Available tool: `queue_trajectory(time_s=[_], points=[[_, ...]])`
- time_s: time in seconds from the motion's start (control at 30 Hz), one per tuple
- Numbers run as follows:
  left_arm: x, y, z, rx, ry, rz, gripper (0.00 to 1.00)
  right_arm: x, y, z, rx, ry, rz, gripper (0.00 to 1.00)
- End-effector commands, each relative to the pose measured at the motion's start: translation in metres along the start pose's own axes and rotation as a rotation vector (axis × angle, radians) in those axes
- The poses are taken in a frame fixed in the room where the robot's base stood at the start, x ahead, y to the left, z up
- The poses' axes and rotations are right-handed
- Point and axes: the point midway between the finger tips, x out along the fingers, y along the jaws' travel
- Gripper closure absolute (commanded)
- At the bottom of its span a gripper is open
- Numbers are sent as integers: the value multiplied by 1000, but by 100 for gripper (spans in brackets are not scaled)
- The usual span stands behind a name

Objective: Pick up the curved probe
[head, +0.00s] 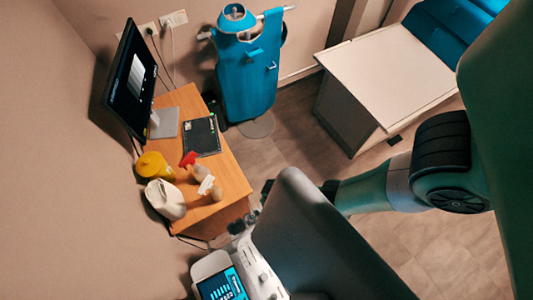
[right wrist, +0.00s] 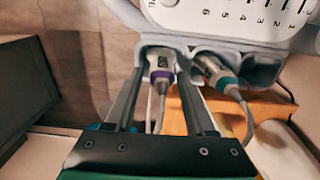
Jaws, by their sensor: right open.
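Two probes hang in grey holders on the ultrasound machine in the right wrist view. One has a purple ring (right wrist: 161,75), the other a green ring (right wrist: 218,75); cables hang down from both. I cannot tell from their shape which is the curved one, as the heads are hidden in the holders. My right gripper (right wrist: 165,68) is open, its two fingers on either side of the purple-ringed probe, and is not closed on it. In the head view its end is small and partly hidden beside the machine (head: 262,275). My left gripper is not in view.
A wooden desk (head: 228,170) carries a monitor (head: 130,80), a yellow container (head: 153,166) and several bottles. A blue apron (head: 247,85) hangs behind. A white-topped cabinet (head: 385,75) stands at the back right. A dark panel (head: 310,240) covers part of the machine.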

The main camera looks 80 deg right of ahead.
Motion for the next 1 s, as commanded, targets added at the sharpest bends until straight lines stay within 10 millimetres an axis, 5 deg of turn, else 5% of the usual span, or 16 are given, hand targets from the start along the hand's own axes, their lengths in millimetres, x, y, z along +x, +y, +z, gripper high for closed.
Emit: queue_trajectory(time_s=[0.3,0.57,0.9,1.0], points=[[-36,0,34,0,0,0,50,51,0,-1,4,1,-1,45],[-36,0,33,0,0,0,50,50,0,-1,4,1,-1,45],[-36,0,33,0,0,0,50,50,0,-1,4,0,0,100],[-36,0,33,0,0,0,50,50,0,-1,4,0,0,100]])
